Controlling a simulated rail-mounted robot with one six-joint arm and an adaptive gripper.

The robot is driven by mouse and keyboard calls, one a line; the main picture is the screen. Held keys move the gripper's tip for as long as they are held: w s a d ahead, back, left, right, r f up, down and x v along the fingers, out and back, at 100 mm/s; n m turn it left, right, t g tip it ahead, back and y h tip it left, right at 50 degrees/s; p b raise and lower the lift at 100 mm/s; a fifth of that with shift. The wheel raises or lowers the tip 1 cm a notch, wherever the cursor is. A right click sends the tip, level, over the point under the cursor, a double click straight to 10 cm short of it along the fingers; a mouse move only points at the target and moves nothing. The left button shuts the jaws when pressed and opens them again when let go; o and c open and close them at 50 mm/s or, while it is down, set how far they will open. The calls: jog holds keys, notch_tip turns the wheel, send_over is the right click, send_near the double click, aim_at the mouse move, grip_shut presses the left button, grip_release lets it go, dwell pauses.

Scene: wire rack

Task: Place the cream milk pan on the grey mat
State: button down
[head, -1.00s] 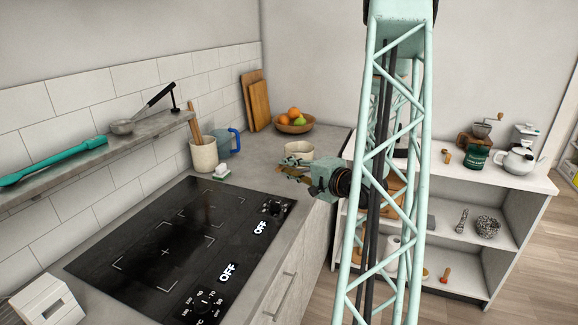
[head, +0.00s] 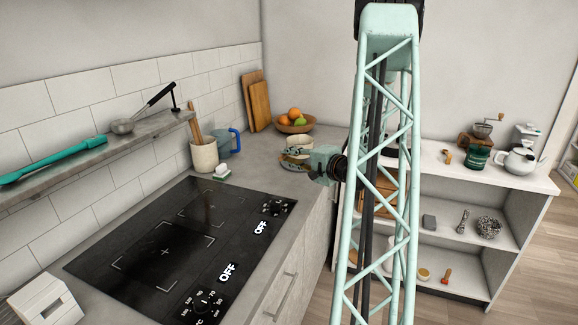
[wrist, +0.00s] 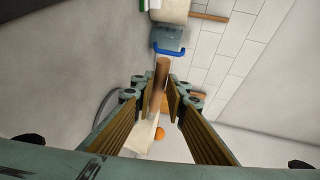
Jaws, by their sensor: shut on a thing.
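The cream milk pan (head: 298,143) is at the back of the counter, in front of the fruit bowl. My gripper (head: 296,159) is at its near side and hides part of it. In the wrist view my gripper (wrist: 162,105) is shut on the pan's wooden handle (wrist: 161,78); a strip of the cream pan (wrist: 142,137) shows below, between the fingers. Whether the pan touches the counter cannot be told. I cannot clearly make out the grey mat; a thin grey arc (wrist: 104,104) beside the fingers may be its edge.
A fruit bowl (head: 295,126), a blue mug (head: 228,142) and a utensil crock (head: 204,155) stand around the back of the counter. The black hob (head: 180,245) lies in front. A white shelf unit (head: 520,180) stands at the right.

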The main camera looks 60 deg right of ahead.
jog(key=shift+f+b, duration=0.45)
jog(key=shift+f, duration=1.2)
jog(key=c, duration=2.6)
grip_release()
jog(key=shift+f, duration=0.15)
jog(key=shift+o, duration=0.2)
jog(key=shift+s+a+r, duration=0.15)
jog(key=shift+s+r, duration=0.1)
jog(key=shift+s, duration=0.35)
jog(key=p+v, duration=0.1)
jog(key=v, duration=0.9)
jog(key=shift+s+a, duration=0.15)
jog(key=shift+s, duration=0.2)
jog(key=shift+r, duration=0.1)
